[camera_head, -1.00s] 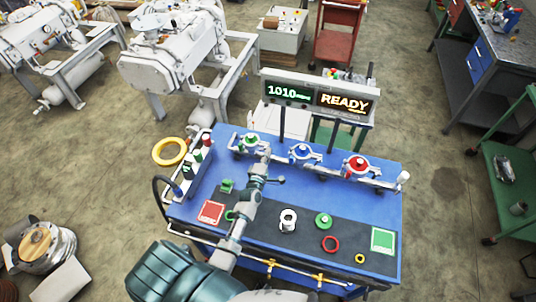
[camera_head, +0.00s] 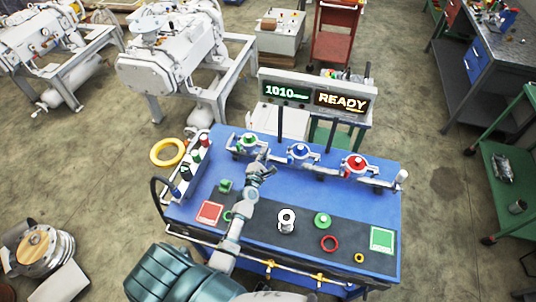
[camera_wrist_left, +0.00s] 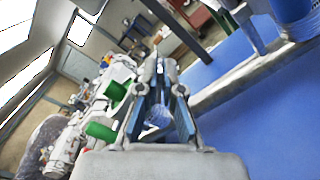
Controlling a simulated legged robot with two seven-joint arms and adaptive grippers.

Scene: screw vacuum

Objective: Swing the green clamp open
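The green clamp (camera_head: 248,141) is at the left end of the pipe row along the back of the blue bench. Its green centre faces up, and a metal ring and small lever parts surround it. I cannot tell from this size whether it is latched. My left gripper (camera_head: 263,163) is just in front and to the right of the clamp, apart from it. The green clamp cannot be made out clearly there. My right gripper is not in view.
A blue clamp (camera_head: 299,151) and a red clamp (camera_head: 355,163) sit farther right on the row. A display (camera_head: 316,97) reading READY stands behind. A bottle rack (camera_head: 190,172) is at the bench's left.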

